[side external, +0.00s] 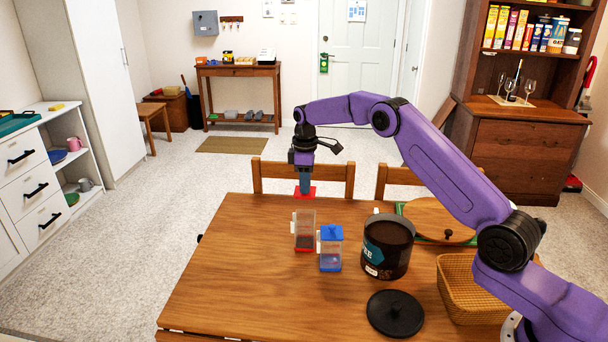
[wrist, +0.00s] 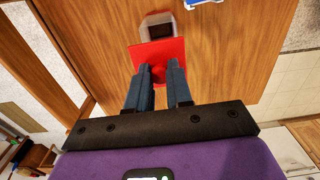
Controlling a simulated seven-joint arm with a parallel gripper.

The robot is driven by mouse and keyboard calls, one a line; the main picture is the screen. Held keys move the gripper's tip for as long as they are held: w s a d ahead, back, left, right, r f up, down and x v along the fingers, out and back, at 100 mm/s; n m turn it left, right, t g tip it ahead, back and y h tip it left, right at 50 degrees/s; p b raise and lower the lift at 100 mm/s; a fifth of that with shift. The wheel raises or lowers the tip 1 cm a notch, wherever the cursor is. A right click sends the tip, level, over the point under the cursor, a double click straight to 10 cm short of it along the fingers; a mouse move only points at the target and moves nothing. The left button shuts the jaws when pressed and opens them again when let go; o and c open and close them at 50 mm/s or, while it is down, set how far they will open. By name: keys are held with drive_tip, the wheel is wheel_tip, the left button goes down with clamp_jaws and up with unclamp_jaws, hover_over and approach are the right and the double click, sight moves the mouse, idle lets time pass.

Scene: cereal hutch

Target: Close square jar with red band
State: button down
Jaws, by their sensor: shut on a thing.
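The square jar with the red band (side external: 305,232) stands upright on the table, clear-walled, with a red base and dark contents low inside. Its top looks uncovered, and part of its rim shows in the wrist view (wrist: 148,24) beyond the lid. The square red lid (side external: 312,193) is held above the jar, apart from it in the side view. It also shows large in the wrist view (wrist: 172,50). My gripper (side external: 305,186) is shut on the red lid from above; its blue-grey fingertips (wrist: 159,74) close around the middle of it.
A similar jar with a blue lid (side external: 330,250) stands close beside, at front right. A dark canister (side external: 388,248), its black lid (side external: 395,313), a wicker basket (side external: 470,290) and a round wooden board (side external: 435,215) fill the right. The table's left side (side external: 235,255) is clear.

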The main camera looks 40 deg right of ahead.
wheel_tip(320, 180, down, 7)
idle(0.8)
drive_tip(key=shift+f, duration=0.35)
idle(2.5)
drive_tip(key=c, duration=0.6)
unclamp_jaws()
drive_tip(key=shift+r, duration=3)
clamp_jaws()
